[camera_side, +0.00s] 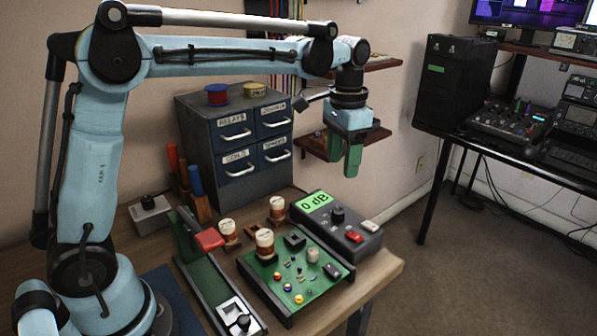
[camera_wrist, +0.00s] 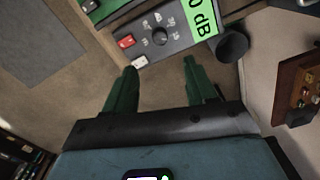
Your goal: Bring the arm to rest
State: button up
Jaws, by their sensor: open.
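My gripper (camera_side: 353,160) has green fingers and hangs in the air, pointing down, above and beyond the right end of the wooden workbench (camera_side: 384,273). It also shows in the wrist view (camera_wrist: 162,85), where its two fingers stand apart with nothing between them. The grey meter box (camera_side: 350,243) with a green "0 dB" display lies below it and is apart from it. In the wrist view the meter box (camera_wrist: 168,52) shows past the fingertips, with a dark knob, a red button and a white button.
A green circuit board (camera_side: 300,285) with knobs and coils lies on the bench. A drawer cabinet (camera_side: 247,178) stands behind. A wall shelf (camera_side: 343,146) is close behind my gripper. A desk with a black tower (camera_side: 448,82) stands at the right, with open floor between.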

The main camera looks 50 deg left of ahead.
jog(key=s+a+f+n+t, duration=0.1)
jog(key=s+f+t, duration=0.1)
jog(key=s, duration=0.6)
jog(key=s+a+f+n+t, duration=0.1)
jog(key=s+n+t, duration=0.1)
jog(key=s+t, duration=0.3)
jog(key=s, duration=0.3)
jog(key=shift+f, duration=0.35)
jog(key=shift+c, duration=0.2)
jog(key=m+g+h, duration=0.1)
jog(key=m+g, duration=0.2)
send_near(338, 211)
jog(key=x, duration=0.8)
jog(key=shift+w+f, duration=0.15)
jog(key=shift+f, duration=0.15)
dwell(0.4)
